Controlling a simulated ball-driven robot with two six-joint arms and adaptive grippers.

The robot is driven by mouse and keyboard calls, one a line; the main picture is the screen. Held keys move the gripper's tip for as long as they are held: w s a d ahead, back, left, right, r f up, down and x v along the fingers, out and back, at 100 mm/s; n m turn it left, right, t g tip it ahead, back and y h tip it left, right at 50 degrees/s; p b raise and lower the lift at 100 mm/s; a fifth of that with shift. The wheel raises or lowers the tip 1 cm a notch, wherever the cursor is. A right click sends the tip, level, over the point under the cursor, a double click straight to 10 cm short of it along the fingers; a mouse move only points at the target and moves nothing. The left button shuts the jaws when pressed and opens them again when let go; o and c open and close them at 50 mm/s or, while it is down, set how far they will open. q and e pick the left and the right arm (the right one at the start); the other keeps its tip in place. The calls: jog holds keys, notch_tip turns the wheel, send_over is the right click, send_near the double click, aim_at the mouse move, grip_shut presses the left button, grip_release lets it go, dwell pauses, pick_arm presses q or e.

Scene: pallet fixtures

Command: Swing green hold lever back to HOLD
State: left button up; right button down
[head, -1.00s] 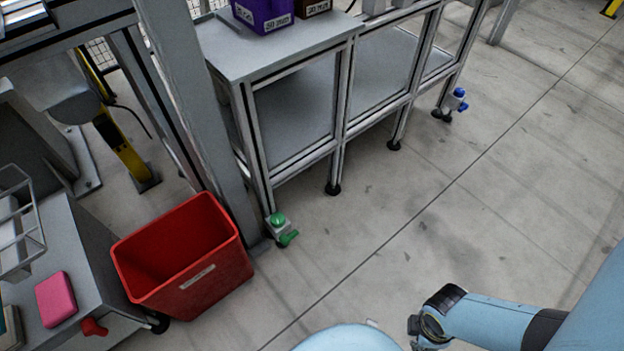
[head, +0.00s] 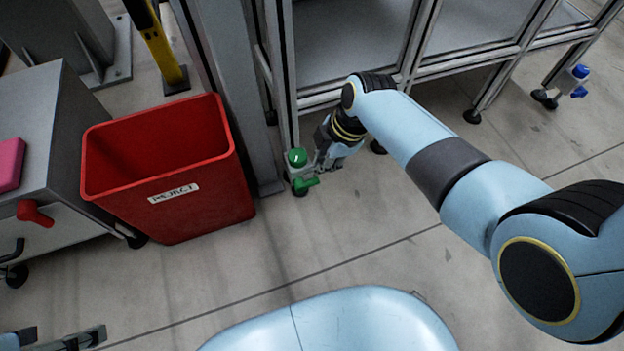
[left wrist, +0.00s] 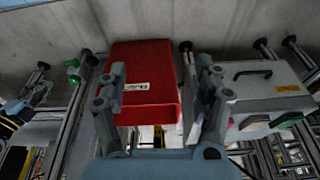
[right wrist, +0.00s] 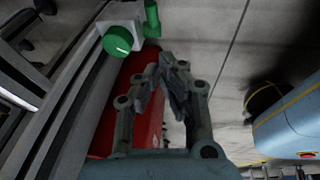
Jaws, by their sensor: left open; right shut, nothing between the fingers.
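The green hold lever (head: 306,184) sticks out low from a small grey block at the foot of the frame's near leg, below a round green knob (head: 297,157). In the right wrist view the lever (right wrist: 152,18) and knob (right wrist: 118,41) are at the top left. My right gripper (head: 328,165) is just right of the block in the head view; its fingers (right wrist: 168,62) are closed together and empty, apart from the lever. My left gripper (left wrist: 158,80) is open and empty, far from the lever; part of it shows at the head view's lower left (head: 85,338).
A red bin (head: 215,205) stands left of the lever, beside a grey post. A grey cabinet (head: 40,150) with a red lever (head: 34,213) is further left. A blue lever (head: 579,91) sits on a far leg. Floor in front is clear.

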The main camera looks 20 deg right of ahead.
jog(key=b, duration=0.4)
send_near(309, 181)
jog(key=s+a+f, duration=0.1)
jog(key=a+f, duration=0.1)
pick_arm(q)
notch_tip(309, 181, down, 8)
jog(key=w+t+b, duration=0.2)
jog(key=t+b, duration=0.1)
jog(key=t, duration=0.5)
pick_arm(e)
jog(key=x, duration=0.3)
jog(key=shift+f, duration=0.15)
jog(key=shift+w+d+f+b, duration=0.1)
jog(key=shift+w+f+b, duration=0.4)
jog(key=shift+f, duration=0.15)
pick_arm(q)
jog(key=w+d+r+t+h, duration=0.1)
jog(key=w+r+t, duration=0.2)
jog(key=w+r, duration=0.1)
jog(key=shift+w+d+r+m+t, duration=0.2)
jog(key=shift+r+m+t, duration=0.2)
jog(key=shift+r, duration=0.2)
pick_arm(e)
jog(key=shift+w, duration=0.15)
jog(key=shift+w+d+f, duration=0.2)
jog(key=shift+d+f, duration=0.05)
jog(key=shift+f, duration=0.3)
pick_arm(q)
jog(key=shift+w+r, duration=0.3)
jog(key=shift+r, duration=0.15)
